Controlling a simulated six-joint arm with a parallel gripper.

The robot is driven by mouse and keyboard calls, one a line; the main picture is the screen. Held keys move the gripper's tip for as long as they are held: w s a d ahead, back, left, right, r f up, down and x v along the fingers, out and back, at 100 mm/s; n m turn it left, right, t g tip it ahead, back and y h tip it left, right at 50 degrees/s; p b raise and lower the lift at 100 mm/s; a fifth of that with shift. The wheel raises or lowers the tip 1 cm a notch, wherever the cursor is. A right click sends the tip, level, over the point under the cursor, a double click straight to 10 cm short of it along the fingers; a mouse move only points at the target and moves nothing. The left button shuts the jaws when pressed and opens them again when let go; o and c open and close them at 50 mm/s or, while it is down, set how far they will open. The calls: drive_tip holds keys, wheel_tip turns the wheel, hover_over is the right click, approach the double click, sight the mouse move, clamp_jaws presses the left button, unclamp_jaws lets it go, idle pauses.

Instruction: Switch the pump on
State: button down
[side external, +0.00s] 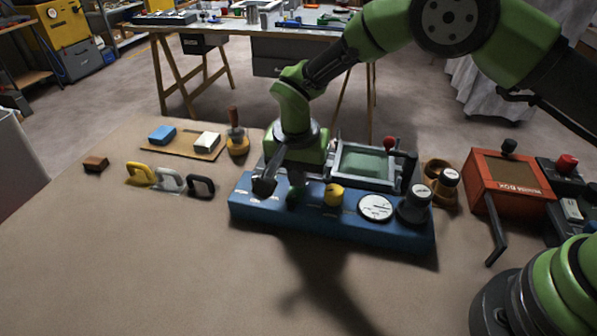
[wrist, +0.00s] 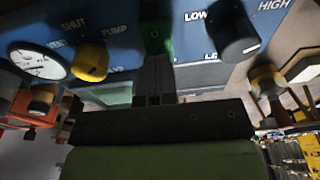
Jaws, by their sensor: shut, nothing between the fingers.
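The blue control panel (side external: 330,228) lies on the bench. It carries a black knob (side external: 264,188), a dark green control (side external: 296,194), a yellow knob (side external: 334,195) and a white dial gauge (side external: 376,208). In the wrist view the word PUMP stands beside the green control (wrist: 155,32). The yellow knob (wrist: 90,61) is to its left, near SHUT, and the black knob (wrist: 235,35) to its right, near LOW and HIGH. My gripper (wrist: 153,65) is shut and empty, its fingertips overlapping the green control's lower part in view. I cannot tell whether they touch it.
A black-and-white knob (side external: 415,204) rises at the panel's right end. A framed green-windowed unit (side external: 365,165) stands behind the panel. An orange box (side external: 510,182) is at the right. Several handles (side external: 170,180) lie at the left. The bench front (side external: 170,270) is clear.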

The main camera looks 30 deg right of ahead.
sight(294, 196)
drive_tip(key=shift+w+d+f, duration=0.2)
drive_tip(key=shift+d+f, duration=0.15)
drive_tip(key=shift+f, duration=0.35)
drive_tip(key=shift+s, duration=0.15)
drive_tip(key=shift+s+a+r, duration=0.25)
drive_tip(key=shift+s+a, duration=0.35)
drive_tip(key=shift+a, duration=0.1)
wheel_tip(294, 196, up, 15)
drive_tip(key=a, duration=0.1)
drive_tip(key=shift+s+a+f, duration=0.15)
drive_tip(key=shift+s+f, duration=0.05)
drive_tip(key=shift+s, duration=0.15)
